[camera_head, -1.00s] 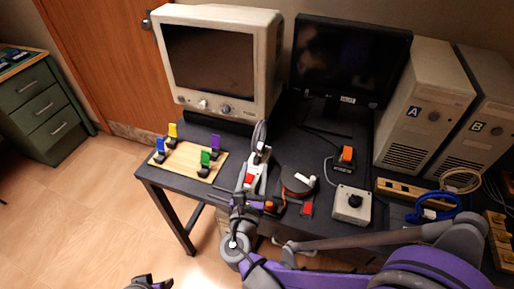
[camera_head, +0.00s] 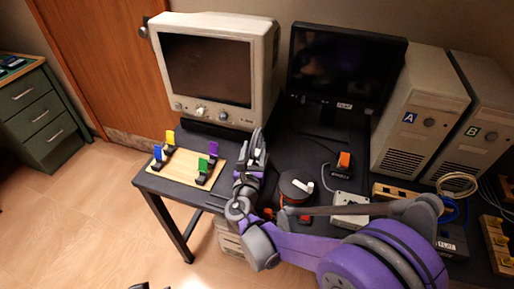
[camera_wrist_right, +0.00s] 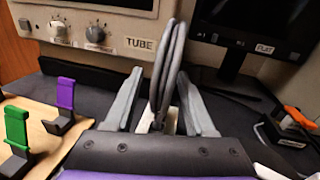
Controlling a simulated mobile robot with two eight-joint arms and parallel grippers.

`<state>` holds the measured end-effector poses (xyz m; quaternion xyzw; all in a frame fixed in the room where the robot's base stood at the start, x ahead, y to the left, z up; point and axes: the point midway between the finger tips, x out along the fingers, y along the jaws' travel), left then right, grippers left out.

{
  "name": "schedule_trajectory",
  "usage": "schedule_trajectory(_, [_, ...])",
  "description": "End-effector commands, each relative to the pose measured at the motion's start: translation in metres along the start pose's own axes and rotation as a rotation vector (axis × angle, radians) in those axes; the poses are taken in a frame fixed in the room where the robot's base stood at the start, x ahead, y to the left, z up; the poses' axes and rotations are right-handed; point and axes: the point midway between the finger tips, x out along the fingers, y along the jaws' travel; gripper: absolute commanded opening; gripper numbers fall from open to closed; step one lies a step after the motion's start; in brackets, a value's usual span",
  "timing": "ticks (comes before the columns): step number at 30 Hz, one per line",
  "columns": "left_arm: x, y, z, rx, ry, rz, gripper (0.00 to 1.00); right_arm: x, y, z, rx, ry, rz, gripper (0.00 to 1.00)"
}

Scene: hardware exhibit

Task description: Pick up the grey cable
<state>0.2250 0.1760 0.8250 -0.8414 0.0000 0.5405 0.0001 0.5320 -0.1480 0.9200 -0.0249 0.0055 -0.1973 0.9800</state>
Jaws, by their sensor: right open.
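A dark grey looped cable (camera_wrist_right: 168,65) stands upright between the two fingers of my right gripper (camera_wrist_right: 160,82) in the right wrist view. The fingers are open, with a gap on either side of the loop. A pale piece shows at the loop's base, partly hidden by the gripper body. In the head view my right gripper (camera_head: 256,158) is over the dark table in front of the boxy monitor, and the loop (camera_head: 258,139) shows small beside it. Only dark tips of my left gripper (camera_head: 150,286) show at the bottom edge.
A wooden board (camera_head: 185,172) with several coloured clips lies left of my right gripper. The CRT monitor (camera_head: 212,70) stands close behind. A black-and-red round object (camera_head: 293,188), grey box (camera_head: 350,212), tan coil (camera_head: 457,184) and computer towers are to the right.

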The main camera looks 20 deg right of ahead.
Motion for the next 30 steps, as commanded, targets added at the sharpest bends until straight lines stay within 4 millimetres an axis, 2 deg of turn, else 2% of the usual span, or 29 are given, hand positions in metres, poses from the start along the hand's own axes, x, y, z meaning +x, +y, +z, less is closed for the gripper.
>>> schedule_trajectory(5, [0.0001, 0.0000, 0.0001, 0.000, 0.000, 0.000, 0.50, -0.0001, 0.0000, 0.0000, 0.000, 0.000, 0.000, 0.55])
schedule_trajectory(14, [0.0001, 0.0000, 0.0001, 0.000, 0.000, 0.000, 0.50, -0.0004, 0.0000, 0.0000, 0.000, 0.000, 0.001, 0.01])
schedule_trajectory(30, [-0.0009, 0.0000, -0.0004, 0.000, 0.000, 0.000, 0.50, -0.0005, -0.0001, 0.0042, 0.000, 0.000, 0.001, 0.00])
